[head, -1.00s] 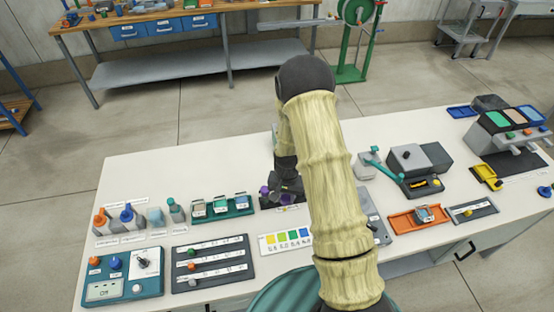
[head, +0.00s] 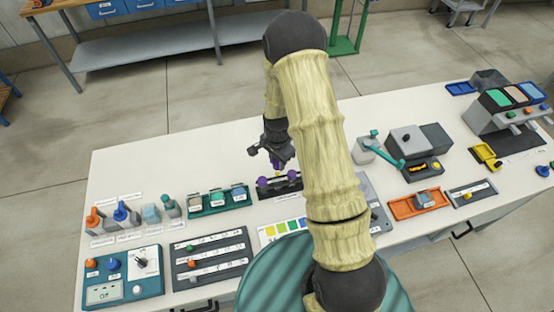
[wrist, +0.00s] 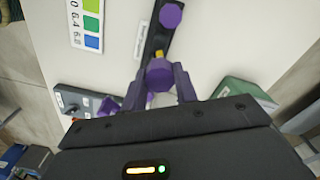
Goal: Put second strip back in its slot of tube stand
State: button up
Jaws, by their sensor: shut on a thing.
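The tube stand (head: 281,189) is a dark, narrow block on the white bench, with a purple cap at each end. In the wrist view the stand (wrist: 156,38) runs away from me, with one purple cap (wrist: 170,15) at its far end. My gripper (head: 275,158) is over the middle of the stand. In the wrist view my gripper's purple fingers (wrist: 159,90) are shut on the strip (wrist: 159,73), which shows a purple top. A small yellow part shows just beyond it. The strip appears above the stand; its lower end and the slot are mostly hidden.
A colour chart (head: 284,230) lies in front of the stand. A green tray with small containers (head: 219,199) is to its left. A grey device with a green lever (head: 385,152) is to the right. My arm hides part of the bench.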

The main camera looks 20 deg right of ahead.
aim_at(277, 175)
jog(key=shift+f+b, duration=3.05)
jog(key=shift+f, duration=1.25)
jog(key=o, duration=0.9)
jog(key=shift+r, duration=0.1)
jog(key=shift+r+p, duration=2.45)
jog(key=shift+r, duration=1)
